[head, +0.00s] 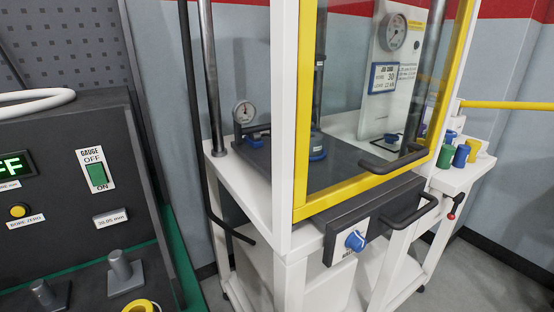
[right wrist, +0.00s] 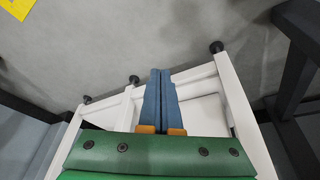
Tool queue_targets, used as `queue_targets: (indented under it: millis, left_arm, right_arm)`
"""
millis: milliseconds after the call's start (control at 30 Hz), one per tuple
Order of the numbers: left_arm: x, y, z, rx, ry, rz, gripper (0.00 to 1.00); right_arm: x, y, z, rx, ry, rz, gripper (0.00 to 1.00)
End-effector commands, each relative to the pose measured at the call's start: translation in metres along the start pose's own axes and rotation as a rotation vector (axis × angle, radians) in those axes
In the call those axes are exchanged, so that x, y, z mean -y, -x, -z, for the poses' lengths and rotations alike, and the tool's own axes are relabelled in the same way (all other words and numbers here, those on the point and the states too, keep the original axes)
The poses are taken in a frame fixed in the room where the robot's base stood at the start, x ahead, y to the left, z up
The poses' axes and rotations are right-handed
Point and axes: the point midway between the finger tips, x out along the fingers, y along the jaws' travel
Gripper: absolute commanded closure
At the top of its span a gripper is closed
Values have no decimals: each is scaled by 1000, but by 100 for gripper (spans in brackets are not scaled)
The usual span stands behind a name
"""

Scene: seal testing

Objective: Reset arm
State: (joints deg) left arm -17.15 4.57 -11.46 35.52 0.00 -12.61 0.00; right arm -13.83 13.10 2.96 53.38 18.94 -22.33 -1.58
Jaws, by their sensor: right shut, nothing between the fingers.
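My right gripper (right wrist: 160,100) shows in the right wrist view. Its two long blue fingers lie together with nothing between them. Behind them is white framework (right wrist: 215,85) above a grey floor. Neither gripper shows in the head view, and my left gripper is in no view. The head view shows a white-framed test machine (head: 285,160) with a yellow-edged clear door (head: 370,190) and a dark handle on it.
A dark console (head: 75,200) with a green display and a gauge switch (head: 97,173) stands at the left. Several coloured cylinders, one of them green (head: 445,157), stand on a white side shelf (head: 465,178) at the right. A yellow rail (head: 505,105) runs behind them.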

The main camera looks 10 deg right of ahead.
Motion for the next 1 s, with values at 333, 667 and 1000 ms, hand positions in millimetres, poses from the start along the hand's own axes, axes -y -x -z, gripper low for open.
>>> queue_targets:
  millis: [333,667,1000]
  left_arm:
    - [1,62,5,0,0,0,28]
    - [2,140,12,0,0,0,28]
    - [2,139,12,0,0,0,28]
  right_arm:
    - [73,66,-141,234,431,107,100]
    - [69,140,-114,234,427,104,100]
    - [69,138,-114,234,427,104,100]
